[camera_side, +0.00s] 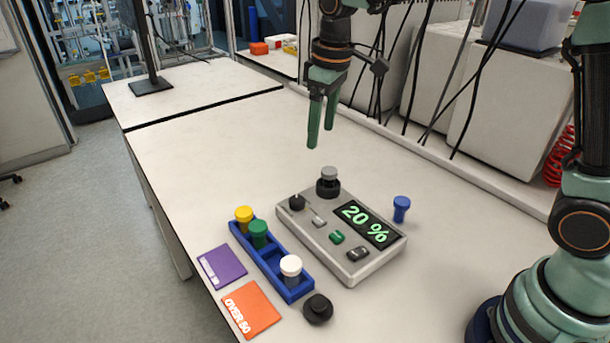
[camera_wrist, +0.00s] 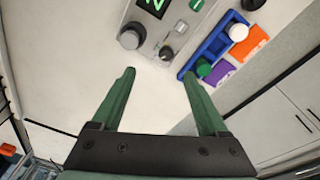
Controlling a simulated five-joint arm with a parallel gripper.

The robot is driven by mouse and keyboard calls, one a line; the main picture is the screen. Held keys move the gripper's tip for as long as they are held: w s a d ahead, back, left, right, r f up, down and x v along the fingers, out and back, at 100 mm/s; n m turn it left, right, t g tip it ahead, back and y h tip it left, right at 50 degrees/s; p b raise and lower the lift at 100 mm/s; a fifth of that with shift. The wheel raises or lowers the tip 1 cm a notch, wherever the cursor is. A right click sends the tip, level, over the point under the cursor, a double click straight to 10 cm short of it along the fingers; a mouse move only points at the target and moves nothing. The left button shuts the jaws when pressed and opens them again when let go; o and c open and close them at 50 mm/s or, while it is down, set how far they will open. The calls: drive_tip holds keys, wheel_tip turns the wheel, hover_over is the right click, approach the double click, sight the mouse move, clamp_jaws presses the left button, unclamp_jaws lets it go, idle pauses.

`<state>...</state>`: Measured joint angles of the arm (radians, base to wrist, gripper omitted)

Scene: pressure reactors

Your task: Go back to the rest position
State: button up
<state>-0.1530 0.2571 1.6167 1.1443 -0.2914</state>
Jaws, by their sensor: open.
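My gripper (camera_side: 320,134) hangs in the air above the table, behind the grey reactor box (camera_side: 362,262) in the side view. Its two green fingers point down, apart, with nothing between them. In the wrist view the open fingers (camera_wrist: 159,73) have bare tabletop between them. The box's screen (camera_side: 367,224) reads 20 %. A grey-topped black cylinder (camera_side: 329,180) stands at the box's far corner, below my gripper and clear of it.
A blue rack (camera_side: 270,262) holds yellow (camera_side: 244,214), green (camera_side: 258,233) and white-capped (camera_side: 291,267) vials. A blue vial (camera_side: 401,208) stands right of the box. A black round piece (camera_side: 318,309), purple card (camera_side: 222,266) and orange card (camera_side: 251,309) lie nearby. Cables (camera_side: 480,70) hang behind.

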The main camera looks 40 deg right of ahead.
drive_tip(key=s+d+r+m+t, duration=0.1)
drive_tip(key=s+d+m+t, duration=0.1)
drive_tip(key=s, duration=0.6)
drive_tip(key=s+d+r+m+t, duration=0.1)
drive_tip(key=s+d+m+t, duration=0.1)
drive_tip(key=s+d, duration=0.3)
drive_tip(key=s+m, duration=0.1)
drive_tip(key=s, duration=0.2)
